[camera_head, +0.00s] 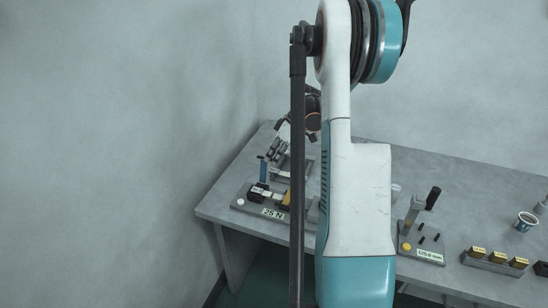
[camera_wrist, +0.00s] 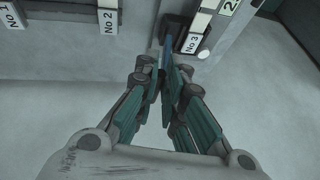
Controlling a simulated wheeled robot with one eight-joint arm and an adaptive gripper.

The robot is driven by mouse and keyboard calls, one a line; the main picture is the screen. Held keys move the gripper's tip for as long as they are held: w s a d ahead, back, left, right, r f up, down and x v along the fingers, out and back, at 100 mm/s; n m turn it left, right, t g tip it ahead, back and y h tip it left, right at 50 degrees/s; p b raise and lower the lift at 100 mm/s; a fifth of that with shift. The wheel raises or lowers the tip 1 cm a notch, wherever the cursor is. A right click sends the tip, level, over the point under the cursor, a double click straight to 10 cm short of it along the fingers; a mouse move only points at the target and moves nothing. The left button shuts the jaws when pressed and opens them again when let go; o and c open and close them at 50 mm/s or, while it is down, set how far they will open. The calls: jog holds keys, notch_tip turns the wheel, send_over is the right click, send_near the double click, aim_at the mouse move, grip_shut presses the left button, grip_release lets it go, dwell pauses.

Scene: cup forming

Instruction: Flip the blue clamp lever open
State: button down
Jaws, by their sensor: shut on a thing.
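The blue clamp lever (camera_head: 263,171) stands upright on a dark fixture at the left end of the table in the head view. In the wrist view the blue lever (camera_wrist: 167,48) shows as a narrow strip just beyond my fingertips. My gripper (camera_wrist: 166,74) has its fingers close together at the lever's end and is shut on it. In the head view my gripper (camera_head: 272,154) is small, above and right of the lever, partly behind my arm. The lever's end between the fingers is hidden.
The fixture base has a "25 N" plate (camera_head: 272,214). A "No 3" label (camera_wrist: 192,43) sits right beside the lever, with a "No 2" label (camera_wrist: 108,21) farther left. A second fixture (camera_head: 421,242), yellow blocks (camera_head: 498,257) and a cup (camera_head: 525,221) stand to the right.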

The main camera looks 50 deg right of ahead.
jog(key=shift+d+f, duration=0.4)
jog(key=shift+f, duration=0.25)
jog(key=c, duration=2)
grip_release()
jog(key=o, duration=0.3)
jog(key=shift+w+d+f, duration=0.1)
jog(key=shift+d, duration=0.05)
jog(key=o, duration=0.4)
jog(key=shift+w+d+f, duration=0.15)
jog(key=shift+w+f, duration=0.05)
jog(key=shift+w, duration=0.15)
jog(key=shift+r, duration=0.15)
jog(key=shift+c, duration=0.5)
jog(key=shift+s, duration=0.1)
jog(key=shift+c, duration=0.2)
jog(key=shift+s+d+r, duration=0.1)
jog(key=shift+d+r, duration=0.1)
jog(key=shift+r, duration=0.25)
jog(key=shift+c, duration=0.5)
jog(key=v, duration=1.1)
jog(key=shift+a+r, duration=0.2)
jog(key=shift+a, duration=0.05)
jog(key=shift+c, duration=0.7)
